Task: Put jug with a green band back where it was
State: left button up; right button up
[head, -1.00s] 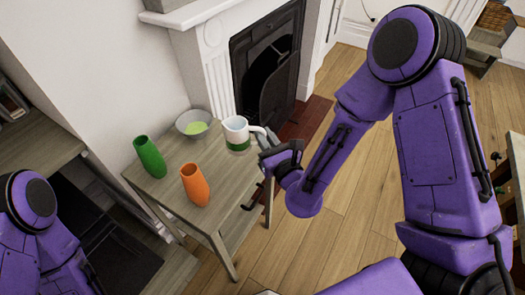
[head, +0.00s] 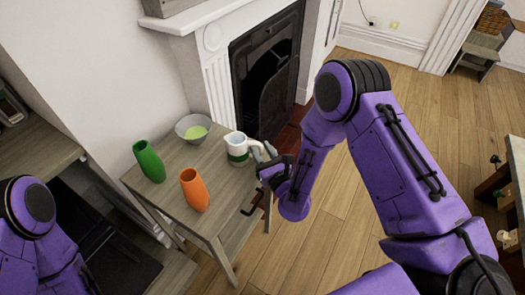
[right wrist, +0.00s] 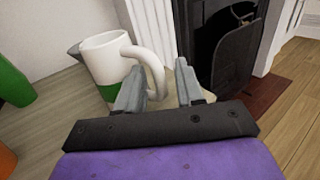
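The white jug with a green band (head: 236,143) is upright at the right side of the small grey wooden table (head: 222,212), with its handle to the right. It also shows in the right wrist view (right wrist: 103,60), its spout to the left. My right gripper (head: 265,163) is at the handle side. In the right wrist view its two fingers (right wrist: 158,88) are apart. The handle is close to the left finger and partly hidden by it; I cannot tell whether it lies fully between the fingers. The jug's base is hidden there. My left gripper is out of view.
On the table are a grey bowl (head: 193,128) with something light green inside, a green vase (head: 149,161) and an orange vase (head: 195,190) left of the jug. The fireplace (head: 270,80) stands behind. Open wooden floor (head: 330,215) lies to the right.

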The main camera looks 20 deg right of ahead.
jog(key=shift+r+p, duration=0.3)
jog(key=shift+r, duration=0.05)
jog(key=s+b, duration=0.4)
jog(key=s, duration=0.7)
jog(key=s+d+f+n+g+h, duration=0.1)
jog(key=s+d+f+n+g, duration=0.2)
jog(key=s+f+n+g, duration=0.2)
jog(key=s+d+f+n+g+h, duration=0.2)
jog(key=s+d+f+n+g, duration=0.2)
jog(key=s+f+n, duration=0.5)
jog(key=s+d+f+n+g+h, duration=0.2)
jog(key=s+d+f+n+g, duration=0.2)
jog(key=n, duration=1)
jog(key=s+f+g, duration=0.1)
jog(key=s+f, duration=0.2)
jog(key=f, duration=0.2)
jog(key=shift+f+g, duration=0.15)
jog(key=shift+g, duration=0.25)
